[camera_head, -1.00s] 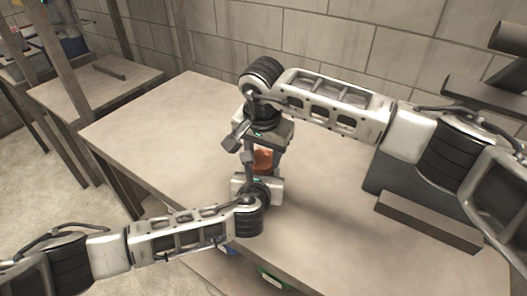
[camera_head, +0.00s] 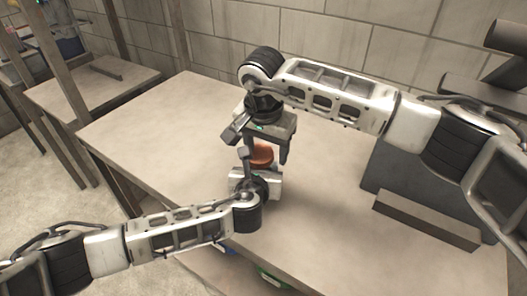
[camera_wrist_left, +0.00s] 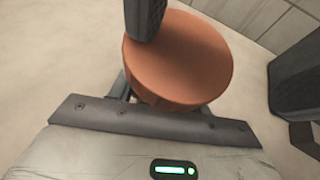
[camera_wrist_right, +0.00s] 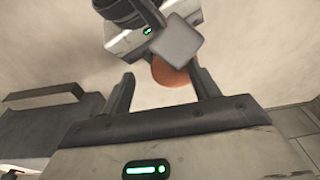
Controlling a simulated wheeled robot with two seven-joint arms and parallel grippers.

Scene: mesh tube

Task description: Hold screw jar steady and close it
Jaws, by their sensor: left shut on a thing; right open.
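The screw jar's round orange-brown lid (camera_head: 262,154) shows in the head view between the two grippers. It fills the upper middle of the left wrist view (camera_wrist_left: 185,62) and shows partly in the right wrist view (camera_wrist_right: 168,74). The jar body is hidden below the lid, so I cannot tell how the lid sits on it. My left gripper (camera_head: 257,178) is shut on the jar below the lid, its fingertips mostly hidden. My right gripper (camera_head: 267,157) is open above, its fingers on either side of the lid with a visible gap on the right.
A grey block and a long bar (camera_head: 428,220) lie on the table at the right. The table's left part (camera_head: 165,125) is clear. A green-edged item (camera_head: 272,279) shows below the front edge. A block wall stands behind.

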